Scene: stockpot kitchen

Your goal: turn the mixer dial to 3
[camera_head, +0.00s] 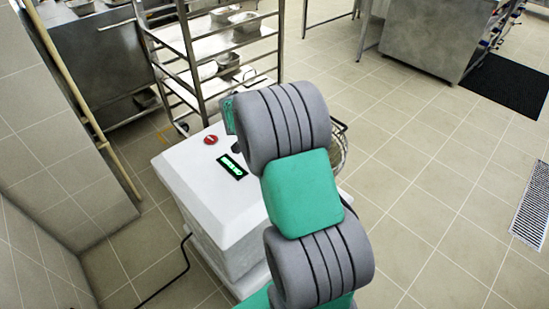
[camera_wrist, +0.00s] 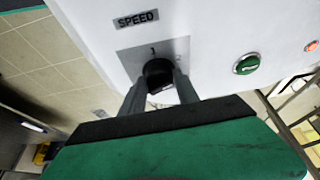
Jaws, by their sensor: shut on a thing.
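The mixer (camera_head: 222,195) is a white machine standing on the floor at the centre left of the head view, partly hidden behind my arm. In the wrist view its white front panel (camera_wrist: 215,35) carries a "SPEED" label (camera_wrist: 136,19) above a grey dial plate (camera_wrist: 178,47). The dark dial (camera_wrist: 158,70) sits on that plate, with a "1" readable above it and a faint mark at its upper right. My gripper (camera_wrist: 160,88) is shut on the dial, one finger on each side. The dial's pointer and lower part are hidden, so its setting cannot be told.
A green button (camera_wrist: 246,64) and an orange-red button (camera_wrist: 311,46) are right of the dial. A red button (camera_head: 210,139) and a green-lit display (camera_head: 232,166) are on the mixer's top. A metal rack (camera_head: 187,50) stands behind it. Open tiled floor (camera_head: 420,150) lies to the right.

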